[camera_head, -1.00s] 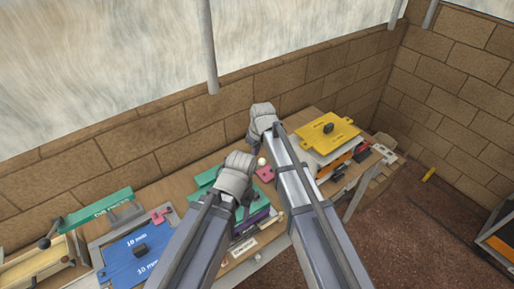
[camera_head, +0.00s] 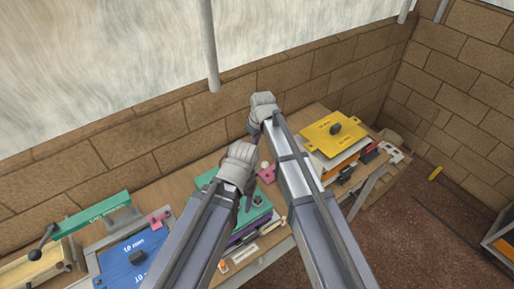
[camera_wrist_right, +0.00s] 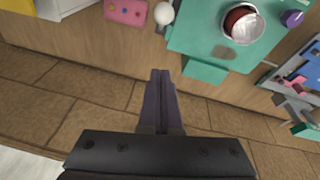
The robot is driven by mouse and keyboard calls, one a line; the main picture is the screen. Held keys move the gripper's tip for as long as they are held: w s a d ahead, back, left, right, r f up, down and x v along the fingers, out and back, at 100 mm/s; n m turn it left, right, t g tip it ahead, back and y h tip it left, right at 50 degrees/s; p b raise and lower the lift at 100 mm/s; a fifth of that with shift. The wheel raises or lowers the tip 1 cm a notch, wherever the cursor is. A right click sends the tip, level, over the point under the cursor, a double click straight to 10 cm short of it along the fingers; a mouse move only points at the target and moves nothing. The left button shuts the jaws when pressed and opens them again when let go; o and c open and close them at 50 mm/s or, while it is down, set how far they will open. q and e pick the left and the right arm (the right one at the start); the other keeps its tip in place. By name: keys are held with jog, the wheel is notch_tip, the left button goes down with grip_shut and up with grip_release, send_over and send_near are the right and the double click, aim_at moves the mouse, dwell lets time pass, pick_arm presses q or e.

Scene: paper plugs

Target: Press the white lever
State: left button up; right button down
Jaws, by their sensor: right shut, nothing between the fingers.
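The white lever shows as a white ball knob (camera_wrist_right: 163,13) at the top of the right wrist view, between a pink plate (camera_wrist_right: 126,11) and a green plate (camera_wrist_right: 205,45). In the head view the knob (camera_head: 264,166) is small, between my two arms. My right gripper (camera_wrist_right: 160,74) is shut and empty, its fingertips apart from the knob and below it in the wrist picture. In the head view its fingertips (camera_head: 252,131) are mostly hidden by its wrist. My left gripper (camera_head: 247,203) hangs over the green plate; its finger gap is too small to judge.
The wooden bench (camera_head: 177,188) runs along a block wall (camera_head: 180,135). A yellow plate (camera_head: 332,133) stands to the right, a blue plate (camera_head: 135,262) and a long green bar (camera_head: 92,214) to the left. A silver cup (camera_wrist_right: 242,22) sits on the green plate.

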jog(key=b, duration=0.9)
send_over(260, 168)
jog(key=w+a, duration=0.2)
jog(key=a, duration=0.1)
notch_tip(260, 168, down, 9)
jog(key=s+d+f, duration=0.1)
jog(key=s+d+f+b, duration=0.1)
jog(key=d, duration=0.1)
jog(key=shift+w+a, duration=0.1)
jog(key=shift+b, duration=0.3)
